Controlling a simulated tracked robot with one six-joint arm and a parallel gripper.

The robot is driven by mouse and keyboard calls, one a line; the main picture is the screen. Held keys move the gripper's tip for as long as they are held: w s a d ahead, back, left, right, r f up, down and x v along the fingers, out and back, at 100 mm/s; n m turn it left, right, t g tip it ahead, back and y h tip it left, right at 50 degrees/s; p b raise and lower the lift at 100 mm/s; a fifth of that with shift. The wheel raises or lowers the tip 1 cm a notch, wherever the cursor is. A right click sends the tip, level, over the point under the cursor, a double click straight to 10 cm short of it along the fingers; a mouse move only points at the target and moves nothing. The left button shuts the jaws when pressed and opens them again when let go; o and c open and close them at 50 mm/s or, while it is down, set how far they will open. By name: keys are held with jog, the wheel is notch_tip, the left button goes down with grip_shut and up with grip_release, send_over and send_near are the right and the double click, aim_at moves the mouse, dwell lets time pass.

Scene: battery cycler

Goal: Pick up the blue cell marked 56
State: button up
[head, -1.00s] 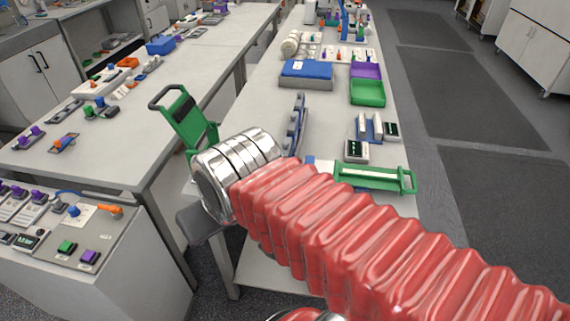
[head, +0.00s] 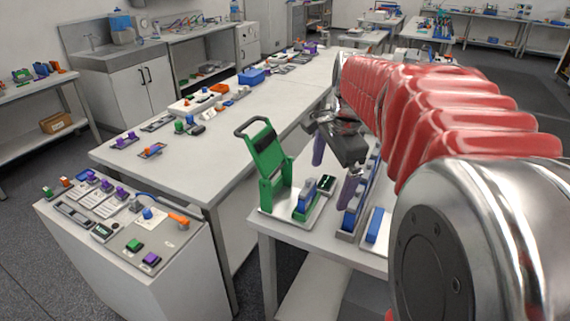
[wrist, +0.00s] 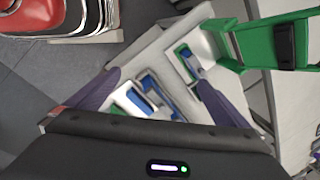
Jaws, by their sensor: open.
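Several blue cell-like pieces stand on the near bench under my gripper, and no number 56 is readable on any. In the head view one blue piece (head: 305,194) stands in a fixture beside the raised green lever frame (head: 268,158). Another blue piece (head: 376,226) stands in a white holder at right. A blue-grey rack (head: 354,205) stands between them. My gripper (head: 334,178) is open, with purple fingers apart over the bench. In the wrist view the open gripper (wrist: 160,78) shows a white holder with blue (wrist: 140,101) between its fingers, with nothing held.
The green frame (wrist: 265,42) stands close to the right finger in the wrist view. A small dark display (head: 326,183) sits beside the blue pieces. A grey side cabinet (head: 140,275) carries small parts at left. The long bench (head: 215,150) has much bare surface.

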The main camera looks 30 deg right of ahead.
aim_at(360, 191)
jog(key=w+d+f+m+g+y, duration=0.1)
jog(key=w+d+f+m, duration=0.1)
jog(key=d+m, duration=0.7)
jog(key=d+f, duration=0.1)
jog(key=d, duration=0.3)
jog(key=shift+d, duration=0.3)
jog(key=shift+w+a+f, duration=0.1)
jog(key=shift+w+f, duration=0.05)
jog(key=shift+f, duration=1.25)
jog(key=shift+w+a+f, duration=0.1)
jog(key=shift+a+f, duration=0.05)
jog(key=shift+f, duration=1.3)
jog(key=shift+w+a+f, duration=0.1)
jog(key=shift+w+f, duration=0.05)
jog(key=shift+f, duration=1.25)
jog(key=shift+w+a+f, duration=0.1)
jog(key=shift+w+f, duration=0.05)
jog(key=shift+f, duration=1.15)
jog(key=shift+w+f, duration=0.1)
jog(key=shift+f, duration=1.2)
jog(key=shift+c, duration=0.3)
jog(key=shift+r, duration=0.1)
jog(key=c, duration=1.2)
